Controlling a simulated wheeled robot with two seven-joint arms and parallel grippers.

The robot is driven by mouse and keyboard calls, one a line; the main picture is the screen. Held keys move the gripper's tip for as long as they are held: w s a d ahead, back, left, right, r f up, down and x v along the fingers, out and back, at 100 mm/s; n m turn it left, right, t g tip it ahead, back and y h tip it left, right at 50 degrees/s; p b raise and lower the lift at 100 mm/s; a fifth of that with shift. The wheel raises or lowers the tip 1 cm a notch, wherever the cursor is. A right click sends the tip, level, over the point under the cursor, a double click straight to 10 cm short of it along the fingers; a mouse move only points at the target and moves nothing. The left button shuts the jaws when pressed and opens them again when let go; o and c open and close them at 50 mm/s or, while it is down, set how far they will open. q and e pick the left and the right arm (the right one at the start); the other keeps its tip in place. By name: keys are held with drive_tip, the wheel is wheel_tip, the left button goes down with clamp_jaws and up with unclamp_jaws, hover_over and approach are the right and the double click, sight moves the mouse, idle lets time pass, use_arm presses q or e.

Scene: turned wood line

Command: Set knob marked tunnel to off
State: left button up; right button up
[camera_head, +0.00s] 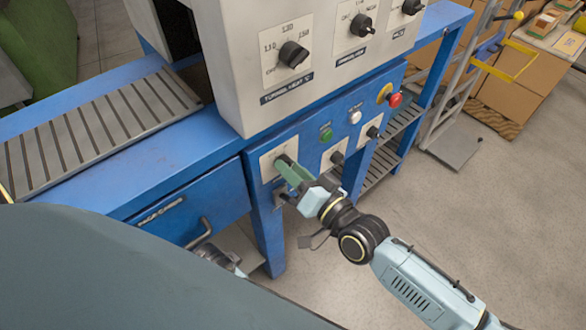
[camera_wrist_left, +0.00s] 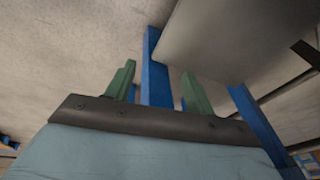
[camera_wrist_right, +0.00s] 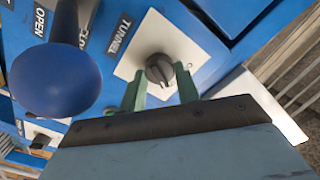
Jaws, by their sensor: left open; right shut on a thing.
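The knob marked TUNNEL (camera_wrist_right: 158,68) is a dark round knob on a white plate in the right wrist view, with a black TUNNEL label (camera_wrist_right: 120,33) beside it. Its plate shows on the blue lower panel in the head view (camera_head: 266,165), where my gripper covers most of the knob. My right gripper (camera_head: 288,170) reaches this knob and is shut on it, its green fingers (camera_wrist_right: 160,92) at either side. Which setting the knob points to cannot be read. My left gripper (camera_wrist_left: 158,85) is open and empty in the left wrist view, near a blue post.
A larger dial (camera_head: 293,54), its label also beginning TUNNEL, sits on the grey box above. The lower panel holds a green button (camera_head: 326,134), a white button (camera_head: 355,117), a red button (camera_head: 394,100) and other knobs. A blue ball-like handle (camera_wrist_right: 55,80) shows close by.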

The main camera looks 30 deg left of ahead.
use_arm(q)
drive_tip(key=shift+s+a+f+p, duration=0.3)
drive_tip(key=shift+s+f, duration=0.15)
drive_tip(key=shift+f, duration=0.25)
drive_tip(key=shift+s+a+f+p, duration=0.25)
drive_tip(key=shift+s+f+p, duration=0.15)
drive_tip(key=shift+f, duration=0.25)
drive_tip(key=shift+s+a+f+p, duration=0.3)
drive_tip(key=shift+s+f, duration=0.15)
drive_tip(key=shift+f, duration=0.25)
use_arm(e)
drive_tip(key=shift+s+n, duration=0.1)
drive_tip(key=shift+n, duration=5.6)
drive_tip(key=o, duration=1)
